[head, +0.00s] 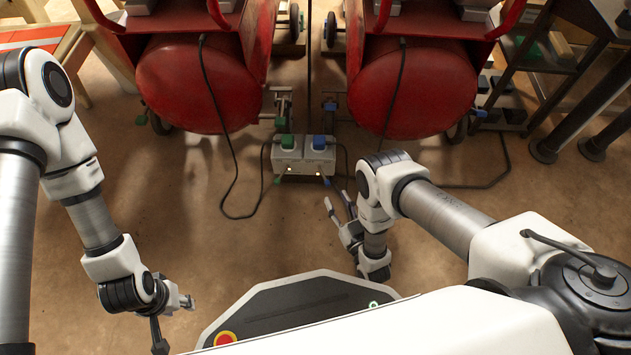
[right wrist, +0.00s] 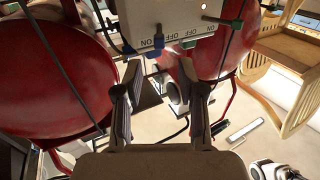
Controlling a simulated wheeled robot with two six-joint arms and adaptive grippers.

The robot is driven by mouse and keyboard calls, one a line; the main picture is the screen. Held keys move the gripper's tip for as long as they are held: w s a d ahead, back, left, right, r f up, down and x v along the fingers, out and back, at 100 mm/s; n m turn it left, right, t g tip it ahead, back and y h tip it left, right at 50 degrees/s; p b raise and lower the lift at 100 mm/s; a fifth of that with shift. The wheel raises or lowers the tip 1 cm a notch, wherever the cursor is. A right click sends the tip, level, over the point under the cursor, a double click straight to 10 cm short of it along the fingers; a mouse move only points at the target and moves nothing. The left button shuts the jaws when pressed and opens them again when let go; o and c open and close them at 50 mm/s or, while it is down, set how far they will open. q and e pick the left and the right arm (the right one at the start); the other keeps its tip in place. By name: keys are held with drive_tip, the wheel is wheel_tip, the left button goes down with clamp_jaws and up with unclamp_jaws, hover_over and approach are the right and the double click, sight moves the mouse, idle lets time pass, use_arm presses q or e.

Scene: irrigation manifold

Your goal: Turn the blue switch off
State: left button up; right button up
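A pale grey control box (head: 303,158) stands on the floor between two red tanks. On its top are a green switch (head: 288,142) on the left and the blue switch (head: 319,142) on the right. Small lights glow on its front. My right gripper (head: 340,207) is open and empty, in front of and slightly right of the box. In the right wrist view, its fingers (right wrist: 161,90) are apart. The box (right wrist: 170,18) shows there upside down, with ON and OFF lettering and blue and green parts. My left gripper (head: 185,301) is low at left, far from the box; its fingers are unclear.
Red tanks (head: 198,84) and (head: 412,88) stand behind the box. Black cables (head: 232,165) run from it across the floor. A dark metal shelf (head: 540,65) is at the right, wooden parts at the upper left. The floor left of the box is mostly clear.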

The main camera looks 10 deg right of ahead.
sight(329, 185)
drive_tip(key=w+b, duration=0.4)
drive_tip(key=w+a+b, duration=0.1)
drive_tip(key=w+b, duration=0.2)
drive_tip(key=shift+a+f, duration=0.1)
drive_tip(key=shift+f, duration=0.1)
drive_tip(key=shift+w, duration=0.1)
clamp_jaws()
